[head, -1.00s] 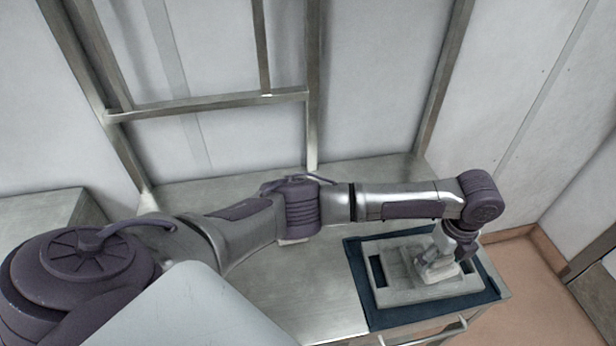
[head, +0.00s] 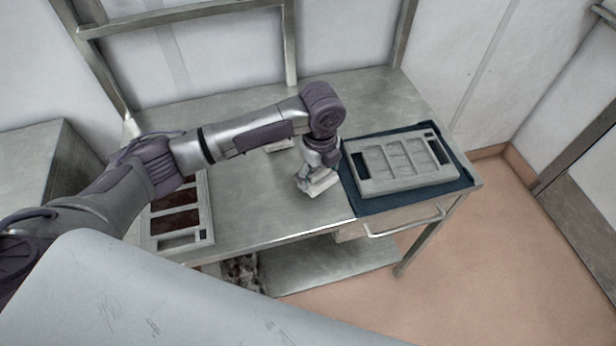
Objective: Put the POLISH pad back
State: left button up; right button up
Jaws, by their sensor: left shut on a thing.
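My left gripper (head: 315,170) is shut on a small whitish block (head: 320,186), which I take for the POLISH pad, though no label can be read. It is over the bare metal bench, just left of the blue mat; I cannot tell whether the block touches the bench. The grey mould (head: 408,184) with three shallow cavities lies on the dark blue mat (head: 376,206) at the right. A small pale thing (head: 279,146) lies on the bench behind my left arm, partly hidden; I cannot tell what it is. My right gripper is not in view.
A second mould (head: 205,225) with dark brown filled cavities lies at the bench's left, partly behind my arm. A drawer handle (head: 405,222) sticks out at the front right. A lower shelf (head: 335,268) is underneath.

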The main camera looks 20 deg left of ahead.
aim_at(310, 183)
pick_arm(q)
jog(key=shift+w+a+f, duration=0.15)
jog(key=shift+a+f, duration=0.15)
jog(key=shift+a, duration=0.25)
jog(key=shift+w+a+f, duration=0.15)
jog(key=shift+a+f, duration=0.15)
jog(key=shift+a, duration=0.2)
jog(key=shift+a+f+p, duration=0.1)
jog(key=shift+f+p, duration=0.15)
jog(key=shift+p, duration=0.05)
notch_tip(310, 183, down, 3)
jog(key=shift+f+p, duration=0.1)
jog(key=shift+p, duration=0.55)
jog(key=shift+f, duration=0.3)
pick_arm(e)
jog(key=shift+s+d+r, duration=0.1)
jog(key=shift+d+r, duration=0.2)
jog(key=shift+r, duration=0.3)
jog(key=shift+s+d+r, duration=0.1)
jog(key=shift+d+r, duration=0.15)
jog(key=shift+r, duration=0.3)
pick_arm(q)
jog(key=shift+f, duration=0.15)
jog(key=o, duration=0.8)
jog(key=shift+o, duration=0.2)
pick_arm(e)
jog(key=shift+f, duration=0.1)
